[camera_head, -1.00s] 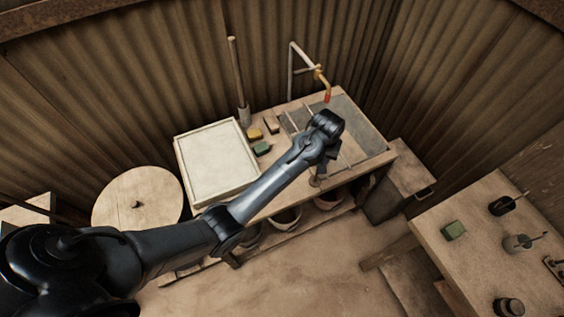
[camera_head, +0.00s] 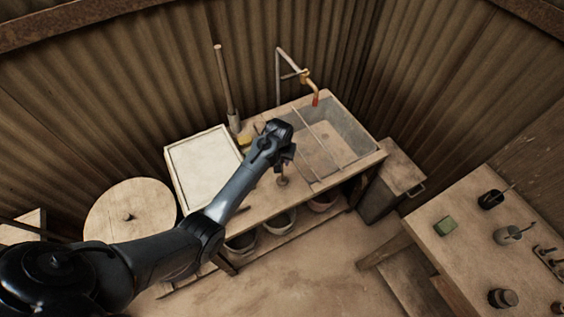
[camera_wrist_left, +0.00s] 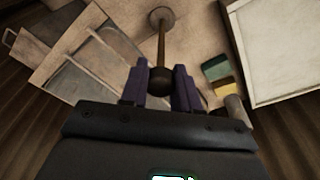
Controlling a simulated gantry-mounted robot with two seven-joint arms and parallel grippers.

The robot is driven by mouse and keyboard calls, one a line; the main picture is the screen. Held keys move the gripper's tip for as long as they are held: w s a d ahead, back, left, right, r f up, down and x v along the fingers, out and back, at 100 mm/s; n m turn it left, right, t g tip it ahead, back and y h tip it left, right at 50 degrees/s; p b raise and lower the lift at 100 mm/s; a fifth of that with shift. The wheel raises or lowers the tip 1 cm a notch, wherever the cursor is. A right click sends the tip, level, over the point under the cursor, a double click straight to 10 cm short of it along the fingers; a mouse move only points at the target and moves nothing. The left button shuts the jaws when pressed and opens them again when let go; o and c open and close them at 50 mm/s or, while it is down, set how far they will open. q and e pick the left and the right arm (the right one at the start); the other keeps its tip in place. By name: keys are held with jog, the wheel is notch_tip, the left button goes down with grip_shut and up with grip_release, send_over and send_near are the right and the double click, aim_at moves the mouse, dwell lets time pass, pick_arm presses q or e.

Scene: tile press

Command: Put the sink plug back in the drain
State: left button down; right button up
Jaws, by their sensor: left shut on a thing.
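My left gripper (camera_head: 285,160) is over the wooden counter, just left of the sink basin (camera_head: 353,132). In the left wrist view its two fingers (camera_wrist_left: 160,88) are shut on the dark knob of the sink plug (camera_wrist_left: 161,45). The plug has a thin brown rod and a round disc at its far end. In the head view the plug (camera_head: 283,181) hangs below the gripper, near the counter's front edge. I cannot tell whether its disc touches the counter. The basin also shows in the left wrist view (camera_wrist_left: 105,60). I cannot clearly make out the drain.
Thin rods (camera_head: 319,132) cross the basin. An orange-tipped tap (camera_head: 312,88) stands behind it. A white tray (camera_head: 203,168) is left of my gripper. Green (camera_wrist_left: 215,68) and yellow (camera_wrist_left: 226,88) blocks lie between. A side table (camera_head: 475,235) is at right.

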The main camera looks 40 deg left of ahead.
pick_arm(q)
notch_tip(320, 180, down, 2)
jog(key=shift+f, duration=0.25)
jog(key=c, duration=0.8)
grip_release()
jog(key=shift+f, duration=0.1)
